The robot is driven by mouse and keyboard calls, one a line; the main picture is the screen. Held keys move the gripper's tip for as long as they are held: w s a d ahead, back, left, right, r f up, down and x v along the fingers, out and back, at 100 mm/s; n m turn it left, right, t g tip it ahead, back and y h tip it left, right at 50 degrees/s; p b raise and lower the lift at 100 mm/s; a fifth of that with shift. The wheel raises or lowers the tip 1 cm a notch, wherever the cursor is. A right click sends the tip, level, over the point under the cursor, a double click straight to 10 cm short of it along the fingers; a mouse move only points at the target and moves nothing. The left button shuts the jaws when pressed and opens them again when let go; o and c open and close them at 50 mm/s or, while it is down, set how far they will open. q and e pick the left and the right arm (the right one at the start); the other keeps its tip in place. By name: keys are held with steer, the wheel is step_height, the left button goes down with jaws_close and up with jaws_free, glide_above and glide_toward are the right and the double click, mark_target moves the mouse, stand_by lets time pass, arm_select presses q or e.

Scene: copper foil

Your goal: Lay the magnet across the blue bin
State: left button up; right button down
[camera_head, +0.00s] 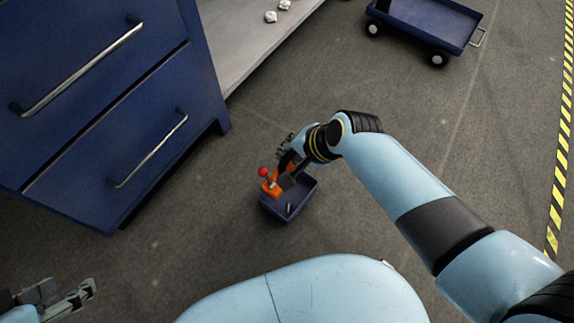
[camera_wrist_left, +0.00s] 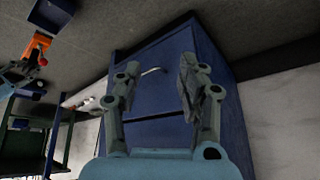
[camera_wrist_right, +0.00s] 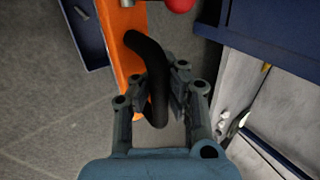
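The magnet is an orange bar with a red ball knob and a black curved handle; its orange body (camera_head: 271,189) shows in the head view, at the left side of the blue bin (camera_head: 298,204). My right gripper (camera_head: 285,170) is shut on the black handle (camera_wrist_right: 150,65), with a finger on each side of it. In the right wrist view the bin (camera_wrist_right: 92,45) lies behind and left of the magnet (camera_wrist_right: 116,50). I cannot tell whether the magnet touches the rim. My left gripper (camera_head: 66,298) is open and empty, far from the bin; its fingers stand apart in the left wrist view (camera_wrist_left: 158,88).
A blue drawer cabinet (camera_head: 110,90) stands at the left. A grey shelf (camera_head: 245,45) with small pale lumps (camera_head: 271,16) is at the top. A blue cart (camera_head: 430,22) stands at the top right. Yellow-black tape (camera_head: 560,165) runs along the right. The floor right of the bin is open.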

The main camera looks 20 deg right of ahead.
mark_target(289, 165)
steer(key=shift+s+a+f, duration=0.15)
steer(key=shift+a+f, duration=0.2)
steer(key=shift+f, duration=0.45)
steer(key=shift+f+b, duration=0.9)
steer(key=shift+b, duration=0.25)
steer(key=shift+f+b, duration=0.5)
steer(key=shift+f, duration=0.15)
steer(key=shift+f+b, duration=0.6)
steer(key=shift+b, duration=0.25)
steer(key=shift+f+b, duration=0.7)
arm_select(q)
steer(key=w+d+r+m+t+h+b, duration=0.1)
steer(key=w+r+t, duration=0.4)
steer(key=r+t, duration=0.2)
steer(key=w+d+r+m+t+h+b, duration=0.1)
steer(key=w+d+r+t+h, duration=0.1)
steer(key=w+r+t, duration=0.3)
steer(key=shift+w+r+t, duration=0.25)
steer(key=shift+r+t, duration=1.35)
steer(key=shift+t, duration=0.3)
arm_select(e)
steer(key=shift+f, duration=1.85)
